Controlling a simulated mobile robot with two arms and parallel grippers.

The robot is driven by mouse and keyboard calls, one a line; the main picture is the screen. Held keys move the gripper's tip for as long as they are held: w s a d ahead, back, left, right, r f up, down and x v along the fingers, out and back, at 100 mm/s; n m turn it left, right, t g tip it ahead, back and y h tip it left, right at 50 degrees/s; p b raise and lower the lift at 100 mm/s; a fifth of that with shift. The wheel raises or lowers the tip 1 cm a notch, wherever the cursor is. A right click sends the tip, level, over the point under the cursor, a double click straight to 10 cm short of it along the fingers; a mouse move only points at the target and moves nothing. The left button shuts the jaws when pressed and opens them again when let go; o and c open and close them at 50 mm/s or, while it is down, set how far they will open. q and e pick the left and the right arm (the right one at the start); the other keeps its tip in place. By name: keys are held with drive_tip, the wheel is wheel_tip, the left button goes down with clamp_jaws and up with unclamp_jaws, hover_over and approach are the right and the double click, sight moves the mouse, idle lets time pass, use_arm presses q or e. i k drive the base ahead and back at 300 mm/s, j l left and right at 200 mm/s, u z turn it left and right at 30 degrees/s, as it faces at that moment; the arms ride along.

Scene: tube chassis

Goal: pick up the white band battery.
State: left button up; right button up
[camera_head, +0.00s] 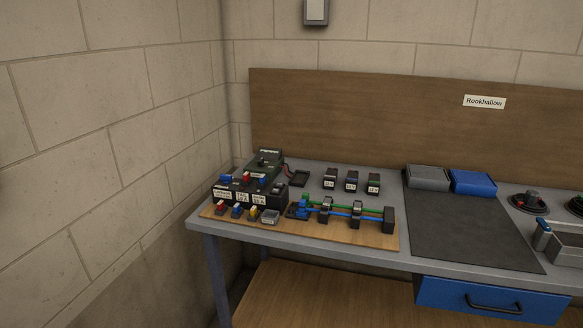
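Three small black batteries with white labels stand in a row at the back of the grey workbench. The left battery (330,179) seems to have a pale band. The middle battery (351,182) shows a bluish band and the right battery (374,184) a greenish one. The bands are very small, so which one is white is not certain. Neither of my grippers is in view.
A wooden board (345,236) at the front left carries a tube rig, coloured connectors and labelled black blocks. A dark device (264,164) stands behind it. A black mat (465,228) lies right, with a grey bin (428,178) and blue bin (473,182) behind.

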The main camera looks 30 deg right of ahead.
sight(330, 177)
drive_tip(key=z, duration=1.15)
